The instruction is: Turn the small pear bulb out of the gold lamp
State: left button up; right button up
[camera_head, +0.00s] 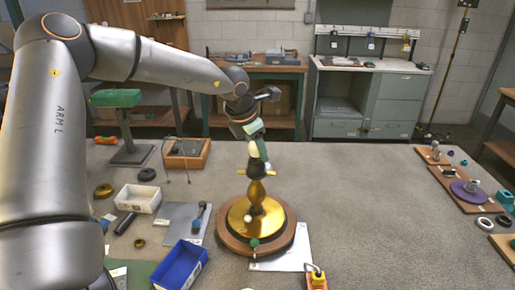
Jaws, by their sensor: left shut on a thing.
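The gold lamp (257,196) stands upright on a round wooden and gold base in the middle of the table. Its dark socket (256,171) is at the top. A small pale bulb (253,150) shows just above the socket, partly covered by the fingers. My left gripper (256,150) comes down from above and is shut on the bulb. I cannot tell whether the bulb's foot is still inside the socket. My right gripper is not in view.
A blue bin (182,268), a white bin (138,198) and a grey mat (186,222) lie left of the lamp. A green-topped stand (130,152) is further back. Boards with parts, including a purple disc (467,193), lie at the right. The table between is clear.

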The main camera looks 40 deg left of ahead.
pick_arm(q)
jog(key=c, duration=0.5)
jog(key=shift+f+n+b, duration=0.2)
jog(key=shift+n+b, duration=0.1)
jog(key=shift+b, duration=0.3)
jog(key=shift+n+y+b, duration=0.5)
jog(key=shift+n+b, duration=0.5)
jog(key=shift+b, duration=0.45)
jog(key=shift+n+g+y+b, duration=0.5)
jog(key=shift+n+y+b, duration=0.1)
jog(key=shift+n+b, duration=1.1)
jog(key=shift+r+n, duration=0.1)
jog(key=shift+n, duration=0.3)
jog(key=shift+a+n+g+y+b, duration=0.1)
jog(key=shift+n+g+y+b, duration=0.3)
jog(key=shift+n+b, duration=0.3)
jog(key=shift+n, duration=0.7)
jog(key=n+g, duration=0.1)
jog(key=n, duration=0.1)
jog(key=n+g+y+p, duration=0.1)
jog(key=n, duration=0.1)
jog(key=shift+s+r, duration=0.1)
jog(key=shift+s, duration=0.05)
